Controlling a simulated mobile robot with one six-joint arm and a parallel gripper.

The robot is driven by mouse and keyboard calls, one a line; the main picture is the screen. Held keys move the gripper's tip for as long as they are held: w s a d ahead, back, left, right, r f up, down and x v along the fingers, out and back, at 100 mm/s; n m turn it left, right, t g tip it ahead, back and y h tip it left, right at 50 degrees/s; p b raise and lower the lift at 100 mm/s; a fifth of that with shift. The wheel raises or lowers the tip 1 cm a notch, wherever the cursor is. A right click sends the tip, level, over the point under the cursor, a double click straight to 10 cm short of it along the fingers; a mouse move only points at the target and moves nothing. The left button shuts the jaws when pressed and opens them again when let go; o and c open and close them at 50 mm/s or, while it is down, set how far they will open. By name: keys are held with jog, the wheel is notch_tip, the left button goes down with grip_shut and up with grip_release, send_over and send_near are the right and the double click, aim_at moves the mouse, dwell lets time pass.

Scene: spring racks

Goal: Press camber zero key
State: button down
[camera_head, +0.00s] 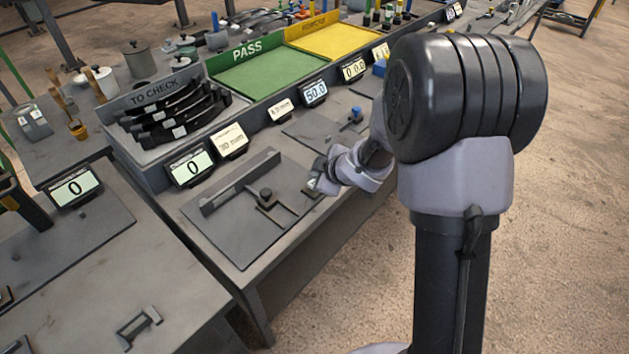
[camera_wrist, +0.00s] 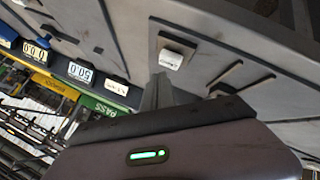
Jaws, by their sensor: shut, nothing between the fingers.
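In the wrist view, a small white key (camera_wrist: 171,60) sits on a grey block on the grey bench plate. I cannot read its marking. My gripper (camera_wrist: 158,84) is shut and empty, its fingertips close beside the key; I cannot tell whether they touch. In the head view, my gripper (camera_head: 318,184) is low over the right edge of a bench plate (camera_head: 235,228) with a long bar and a dark round post. The key is not clearly separable from my gripper there. A display (camera_head: 190,167) behind the plate reads 0.
A tray of dark curved leaves (camera_head: 177,115) marked TO CHECK stands behind. Green PASS (camera_head: 267,80) and yellow (camera_head: 338,40) trays adjoin it. Displays reading 50.0 (camera_head: 314,92) and 0.0 (camera_head: 353,69) stand farther along. Another bench with a display (camera_head: 75,187) is at left. Floor at right is clear.

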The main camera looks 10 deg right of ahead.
jog(key=shift+r+p, duration=2.6)
jog(key=shift+r, duration=0.05)
jog(key=shift+f, duration=0.15)
